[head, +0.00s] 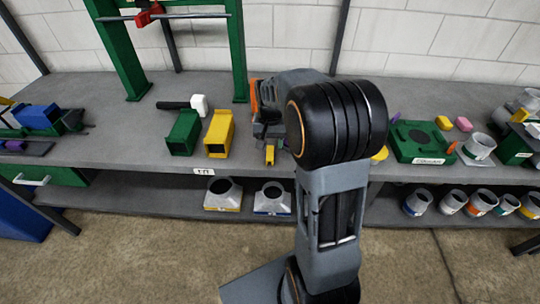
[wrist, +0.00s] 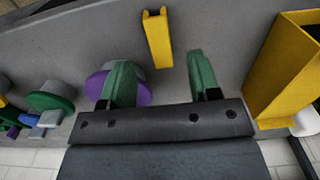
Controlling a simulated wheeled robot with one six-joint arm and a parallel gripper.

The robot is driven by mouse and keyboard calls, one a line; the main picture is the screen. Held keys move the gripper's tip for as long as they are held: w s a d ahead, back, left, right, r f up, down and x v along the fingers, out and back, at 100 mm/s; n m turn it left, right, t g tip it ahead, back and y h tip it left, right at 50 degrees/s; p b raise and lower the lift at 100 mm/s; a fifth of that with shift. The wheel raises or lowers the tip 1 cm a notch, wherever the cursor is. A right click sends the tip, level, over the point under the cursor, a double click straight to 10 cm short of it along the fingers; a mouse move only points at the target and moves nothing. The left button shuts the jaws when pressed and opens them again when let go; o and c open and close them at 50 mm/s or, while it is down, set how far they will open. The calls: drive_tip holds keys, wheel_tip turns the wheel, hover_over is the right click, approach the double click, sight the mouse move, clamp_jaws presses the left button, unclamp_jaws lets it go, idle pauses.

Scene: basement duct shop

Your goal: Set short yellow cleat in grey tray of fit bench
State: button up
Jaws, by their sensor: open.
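A short yellow cleat, a small U-shaped channel, lies on the grey bench in the wrist view (wrist: 158,40). In the head view it shows as a small yellow piece (head: 270,155) near the bench's front edge, just right of a yellow duct. My gripper (wrist: 160,78) is open and empty, its two green fingers apart. In the wrist view the cleat lies just beyond the fingertips, roughly midway between them. In the head view my arm hides most of the gripper and part of the bench. I cannot make out a grey tray for certain.
The yellow duct (head: 219,133) stands beside a green duct (head: 184,132) on the bench (head: 120,150). In the wrist view a purple-rimmed round piece (wrist: 143,94) sits behind the left finger. A green box (head: 420,142) stands at right. A green frame (head: 123,50) rises at the back.

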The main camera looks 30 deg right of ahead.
sight(270, 153)
drive_tip(key=shift+w+d+f, duration=0.1)
drive_tip(key=shift+f, duration=1.35)
drive_tip(key=shift+w+f, duration=0.1)
drive_tip(key=shift+f, duration=1.3)
drive_tip(key=shift+c, duration=0.3)
clamp_jaws()
drive_tip(key=shift+r, duration=0.15)
